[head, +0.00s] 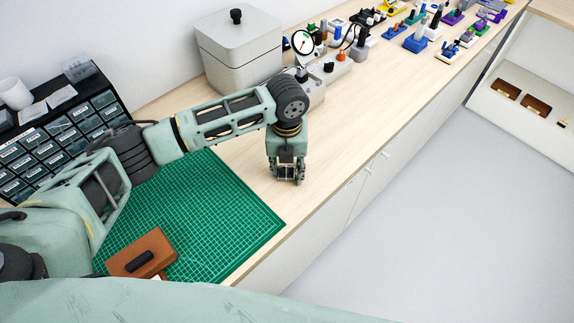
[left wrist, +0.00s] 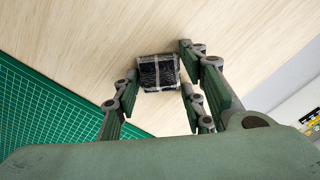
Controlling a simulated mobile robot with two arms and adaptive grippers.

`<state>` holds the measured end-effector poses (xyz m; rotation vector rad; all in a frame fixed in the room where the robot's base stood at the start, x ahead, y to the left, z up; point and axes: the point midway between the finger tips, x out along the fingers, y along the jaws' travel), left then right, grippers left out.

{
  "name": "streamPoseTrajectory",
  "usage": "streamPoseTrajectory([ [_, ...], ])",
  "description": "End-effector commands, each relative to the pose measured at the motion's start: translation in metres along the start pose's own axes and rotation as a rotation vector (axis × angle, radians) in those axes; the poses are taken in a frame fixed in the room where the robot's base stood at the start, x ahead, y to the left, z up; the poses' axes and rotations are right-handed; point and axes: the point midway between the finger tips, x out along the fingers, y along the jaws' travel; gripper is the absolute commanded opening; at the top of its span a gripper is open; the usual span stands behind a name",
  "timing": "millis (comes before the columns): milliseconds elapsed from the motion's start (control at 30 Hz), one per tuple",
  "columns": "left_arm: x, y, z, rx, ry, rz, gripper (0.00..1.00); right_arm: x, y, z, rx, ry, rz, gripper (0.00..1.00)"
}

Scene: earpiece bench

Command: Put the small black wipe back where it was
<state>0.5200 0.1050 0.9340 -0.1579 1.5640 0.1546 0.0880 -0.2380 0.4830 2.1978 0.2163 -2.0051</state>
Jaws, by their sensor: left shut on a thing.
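My left gripper (head: 286,178) points down over the bare wood of the bench, just beyond the far right edge of the green mat. In the left wrist view, my left gripper (left wrist: 160,90) is shut on a small black wipe (left wrist: 158,72), a dark square with pale edges between the fingers. In the head view the wipe is too small and covered by the fingers to make out. I cannot tell whether it touches the bench. My right gripper is not in view.
The green cutting mat (head: 232,208) carries a brown block with a black handle (head: 142,252). A grey lidded bin (head: 238,50) and a dial gauge stand (head: 303,45) are behind the arm. A drawer rack (head: 50,140) stands at left. Several small coloured items line the far bench. The bench's front edge is close.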

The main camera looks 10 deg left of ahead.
Motion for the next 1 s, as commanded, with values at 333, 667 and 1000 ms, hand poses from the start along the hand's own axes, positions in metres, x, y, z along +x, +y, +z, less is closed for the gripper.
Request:
streamPoseTrajectory([
  [333, 0.002, 0.000, 0.000, 0.000, 0.001, 0.001, 0.57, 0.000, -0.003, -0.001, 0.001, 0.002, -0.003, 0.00],
  [667, -0.004, 0.000, 0.001, 0.000, -0.001, 0.000, 0.57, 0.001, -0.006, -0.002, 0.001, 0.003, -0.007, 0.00],
  [1000, -0.068, -0.001, 0.002, 0.001, -0.005, -0.003, 0.57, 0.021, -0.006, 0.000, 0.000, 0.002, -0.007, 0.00],
])
